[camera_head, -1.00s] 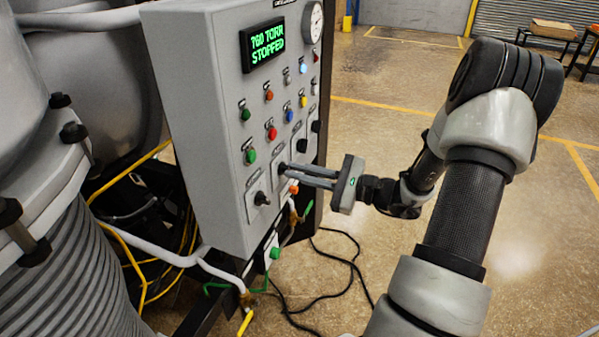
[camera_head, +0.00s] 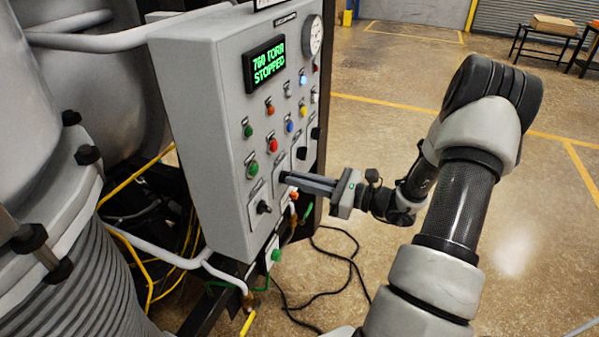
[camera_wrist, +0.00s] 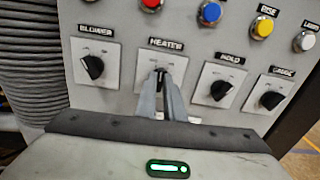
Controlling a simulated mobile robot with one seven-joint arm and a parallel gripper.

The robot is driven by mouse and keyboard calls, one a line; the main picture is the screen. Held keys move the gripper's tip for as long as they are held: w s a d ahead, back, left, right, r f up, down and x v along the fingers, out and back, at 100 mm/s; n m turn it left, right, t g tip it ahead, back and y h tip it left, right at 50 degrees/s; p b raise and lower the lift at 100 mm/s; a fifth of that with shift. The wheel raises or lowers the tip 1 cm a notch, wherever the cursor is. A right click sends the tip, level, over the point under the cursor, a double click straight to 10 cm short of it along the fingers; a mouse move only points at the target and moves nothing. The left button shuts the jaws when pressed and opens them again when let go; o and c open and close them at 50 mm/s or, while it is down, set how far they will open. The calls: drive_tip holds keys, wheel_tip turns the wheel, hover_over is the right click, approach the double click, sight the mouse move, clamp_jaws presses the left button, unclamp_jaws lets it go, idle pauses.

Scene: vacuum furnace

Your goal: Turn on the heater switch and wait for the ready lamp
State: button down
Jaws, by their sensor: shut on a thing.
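The heater switch (camera_wrist: 160,72) is a black knob on a light plate under the label HEATER in the wrist view. My gripper (camera_wrist: 163,88) is shut on this knob, with a finger at each side. The fingers hide most of it, so its exact setting cannot be told. In the head view my gripper (camera_head: 286,178) reaches the grey control panel (camera_head: 200,110) from the right. Several indicators sit above the knobs, and one lamp (camera_head: 303,79) glows pale blue. I cannot tell which one is the ready lamp. The green display (camera_head: 268,62) reads 760 TORR STOPPED.
The blower knob (camera_wrist: 93,67) is left of the heater switch; the hold knob (camera_wrist: 220,90) and another knob (camera_wrist: 271,99) are right. Pipes and yellow cables (camera_head: 140,260) run below and left of the panel. Open floor (camera_head: 400,90) lies to the right.

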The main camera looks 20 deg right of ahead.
drive_tip(key=shift+w+d+m+p, duration=0.1)
drive_tip(key=shift+m+p, duration=2.05)
drive_tip(key=shift+m, duration=1.15)
drive_tip(key=c, duration=1.9)
unclamp_jaws()
drive_tip(key=shift+o, duration=0.2)
drive_tip(key=b+v, duration=0.2)
drive_tip(key=v, duration=1.5)
drive_tip(key=shift+s, duration=0.25)
drive_tip(key=shift+d+r, duration=0.1)
